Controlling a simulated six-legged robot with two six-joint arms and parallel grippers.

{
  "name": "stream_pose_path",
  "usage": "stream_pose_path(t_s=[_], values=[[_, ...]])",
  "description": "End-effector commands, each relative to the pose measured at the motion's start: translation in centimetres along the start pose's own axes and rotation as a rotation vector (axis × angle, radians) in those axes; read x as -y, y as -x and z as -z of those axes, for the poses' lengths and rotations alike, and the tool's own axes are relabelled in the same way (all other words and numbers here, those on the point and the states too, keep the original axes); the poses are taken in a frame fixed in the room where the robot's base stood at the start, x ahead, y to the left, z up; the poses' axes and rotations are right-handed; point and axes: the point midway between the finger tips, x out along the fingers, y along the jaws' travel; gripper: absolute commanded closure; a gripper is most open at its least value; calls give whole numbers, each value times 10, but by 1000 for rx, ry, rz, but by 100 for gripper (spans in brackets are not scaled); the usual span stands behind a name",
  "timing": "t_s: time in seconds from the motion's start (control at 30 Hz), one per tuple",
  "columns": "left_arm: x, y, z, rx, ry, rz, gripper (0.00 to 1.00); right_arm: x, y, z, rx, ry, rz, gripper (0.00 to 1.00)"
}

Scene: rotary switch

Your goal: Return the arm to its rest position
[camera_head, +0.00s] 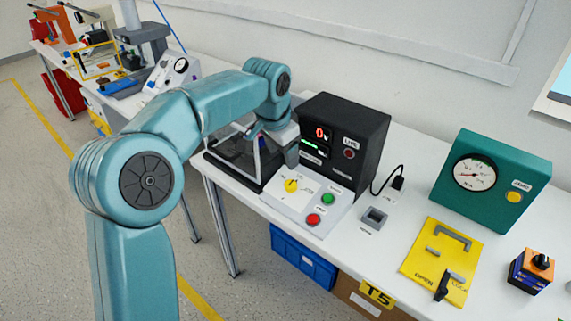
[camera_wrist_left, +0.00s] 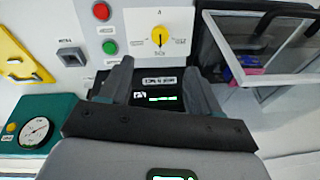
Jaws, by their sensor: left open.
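My left arm comes in from the left in the head view, bends over the table, and ends near the black display box (camera_head: 345,140). My left gripper (camera_head: 288,148) is by the left front of that box, above the white switch panel (camera_head: 312,203). In the left wrist view the left gripper (camera_wrist_left: 155,85) is open, with two grey fingers apart and nothing between them. The yellow rotary knob (camera_head: 291,186) sits on the panel beyond the fingertips; it also shows in the left wrist view (camera_wrist_left: 158,36). My right gripper is not in view.
A green button (camera_head: 328,199) and a red button (camera_head: 313,219) are on the panel. A framed clear enclosure (camera_head: 243,160) stands left of the box. To the right are a grey socket (camera_head: 374,218), a yellow latch plate (camera_head: 440,262) and a teal gauge box (camera_head: 490,180).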

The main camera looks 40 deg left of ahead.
Motion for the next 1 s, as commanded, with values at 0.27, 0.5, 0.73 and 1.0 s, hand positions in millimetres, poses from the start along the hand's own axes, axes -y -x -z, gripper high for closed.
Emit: stream_pose_path(t_s=[0.27, 0.5, 0.73, 1.0], values=[[0, 23, 0, 1, 0, -1, 37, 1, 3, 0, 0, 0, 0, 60], [0, 23, 0, 1, 0, -1, 37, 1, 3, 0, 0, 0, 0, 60], [0, 22, 0, 1, 0, 0, 37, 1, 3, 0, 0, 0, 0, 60], [0, 23, -1, 1, 0, 0, 37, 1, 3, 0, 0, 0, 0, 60]])
